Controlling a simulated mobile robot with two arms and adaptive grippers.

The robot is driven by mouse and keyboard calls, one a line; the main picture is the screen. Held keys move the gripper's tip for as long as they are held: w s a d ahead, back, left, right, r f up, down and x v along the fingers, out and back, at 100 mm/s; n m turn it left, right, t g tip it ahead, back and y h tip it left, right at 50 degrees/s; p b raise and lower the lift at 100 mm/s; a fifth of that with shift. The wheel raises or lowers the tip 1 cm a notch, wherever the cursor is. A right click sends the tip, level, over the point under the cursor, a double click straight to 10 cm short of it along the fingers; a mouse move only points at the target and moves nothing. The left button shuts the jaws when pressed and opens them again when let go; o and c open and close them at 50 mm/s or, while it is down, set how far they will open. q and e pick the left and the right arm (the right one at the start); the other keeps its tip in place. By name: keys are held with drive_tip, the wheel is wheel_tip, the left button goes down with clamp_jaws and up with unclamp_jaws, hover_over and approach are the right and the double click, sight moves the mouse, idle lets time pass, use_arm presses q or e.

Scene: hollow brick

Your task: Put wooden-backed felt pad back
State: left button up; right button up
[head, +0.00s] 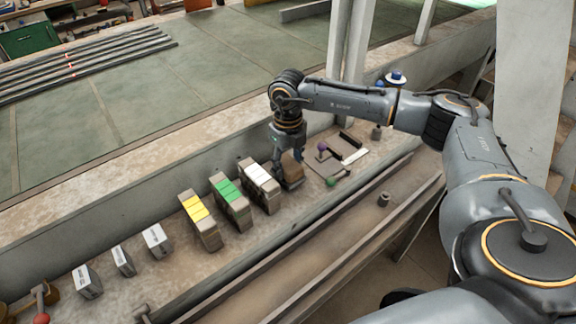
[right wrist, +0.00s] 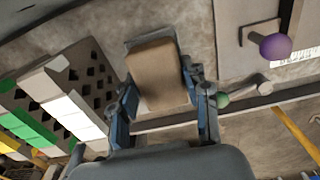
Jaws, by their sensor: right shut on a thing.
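The wooden-backed felt pad (head: 291,169) is a brown block held in my right gripper (head: 288,158). In the right wrist view the pad (right wrist: 158,75) shows a tan face with a grey edge at its top. The blue fingers of my right gripper (right wrist: 160,105) stand on both sides of it, shut on it. In the head view it is just right of the white-marked hollow brick; I cannot tell whether it touches the surface below. My left gripper is not in view.
Hollow bricks with white (head: 259,184), green (head: 231,200) and yellow (head: 200,219) faces stand left of the pad. Small grey blocks (head: 123,260) are further left. A board with a purple knob (head: 322,147) and a green knob (head: 331,182) lies to the right.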

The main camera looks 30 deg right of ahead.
drive_tip(key=shift+f, duration=0.85)
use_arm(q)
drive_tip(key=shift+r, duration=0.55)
use_arm(e)
drive_tip(key=shift+f, duration=0.1)
drive_tip(key=shift+f, duration=0.15)
drive_tip(key=o, duration=1.1)
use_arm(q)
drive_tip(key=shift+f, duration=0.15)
